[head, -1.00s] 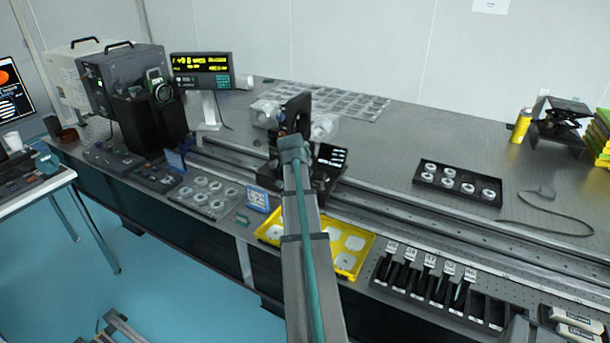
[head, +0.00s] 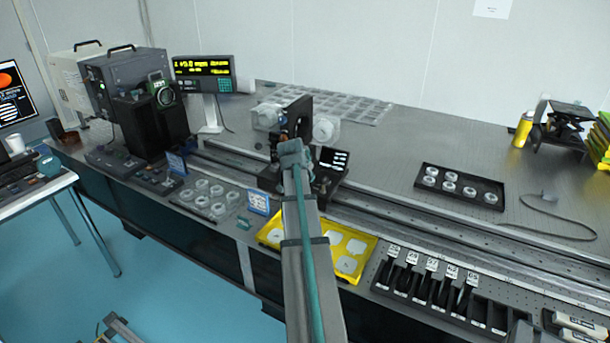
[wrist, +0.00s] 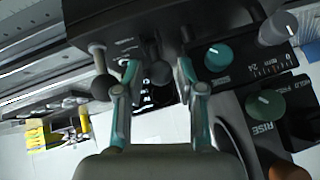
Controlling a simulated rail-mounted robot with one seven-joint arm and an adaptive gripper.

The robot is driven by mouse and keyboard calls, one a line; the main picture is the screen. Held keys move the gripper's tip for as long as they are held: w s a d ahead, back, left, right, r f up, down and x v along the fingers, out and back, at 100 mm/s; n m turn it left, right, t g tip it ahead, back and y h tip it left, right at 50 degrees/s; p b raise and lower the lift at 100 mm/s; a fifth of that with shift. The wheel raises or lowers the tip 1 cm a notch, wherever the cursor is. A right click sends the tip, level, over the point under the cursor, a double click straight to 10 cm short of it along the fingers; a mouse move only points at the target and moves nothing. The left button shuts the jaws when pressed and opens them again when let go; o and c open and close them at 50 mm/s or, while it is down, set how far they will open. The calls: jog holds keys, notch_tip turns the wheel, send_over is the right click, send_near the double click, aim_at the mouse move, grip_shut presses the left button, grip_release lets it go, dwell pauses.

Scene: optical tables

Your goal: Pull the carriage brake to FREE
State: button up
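The carriage (head: 330,178) is a dark block on the long rail, near the middle of the head view. In the wrist view its dark body (wrist: 150,22) fills the top. My gripper (wrist: 157,68) is open, with two teal-and-grey fingers pointing at the carriage. A dark round knob (wrist: 160,73) shows between the fingertips, with gaps visible; I cannot tell if either finger touches it. Another dark ball on a stem (wrist: 102,87) is left of the left finger. I cannot tell from the small lettering which is the brake. In the head view my gripper (head: 297,152) is at the carriage, largely hidden.
A teal knob (wrist: 218,57), a green knob (wrist: 266,104) by "RISE" and a grey knob (wrist: 279,27) are right of the fingers. A yellow tray (head: 345,262) and a slotted black rack (head: 430,288) lie along the front. The rail's right part is clear.

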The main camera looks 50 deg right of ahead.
jog(key=v, duration=1.1)
jog(key=shift+a+r, duration=0.25)
jog(key=shift+r, duration=0.05)
jog(key=shift+s+r, duration=0.1)
